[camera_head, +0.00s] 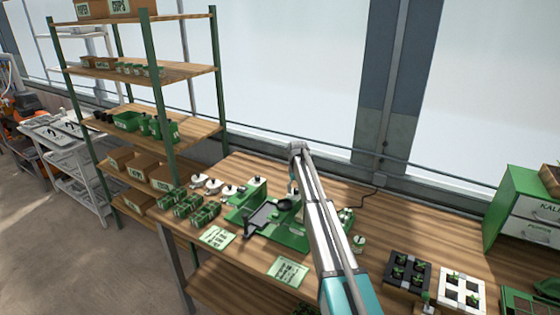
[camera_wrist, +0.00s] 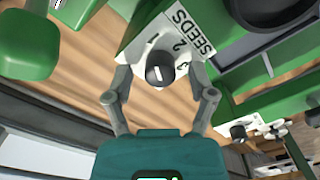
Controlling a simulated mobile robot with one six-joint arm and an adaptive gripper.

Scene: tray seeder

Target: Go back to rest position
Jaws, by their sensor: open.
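My gripper (camera_wrist: 160,102) shows in the wrist view with its two fingers spread on either side of a black knob (camera_wrist: 160,68). The knob sits on a white dial marked with numbers, beside a label reading SEEDS (camera_wrist: 190,33). The fingers appear apart from the knob, though I cannot tell the exact gap. In the head view, my arm reaches over the green seeder (camera_head: 292,238) on the wooden bench. My gripper's fingertips are hidden there behind the arm.
Green seed boxes (camera_head: 187,203) and instruction cards (camera_head: 217,236) lie left of the seeder. A black seedling tray (camera_head: 407,272) and a white one (camera_head: 461,289) stand at right. A green drawer cabinet (camera_head: 513,205) is at far right. A tall shelf (camera_head: 150,70) stands left.

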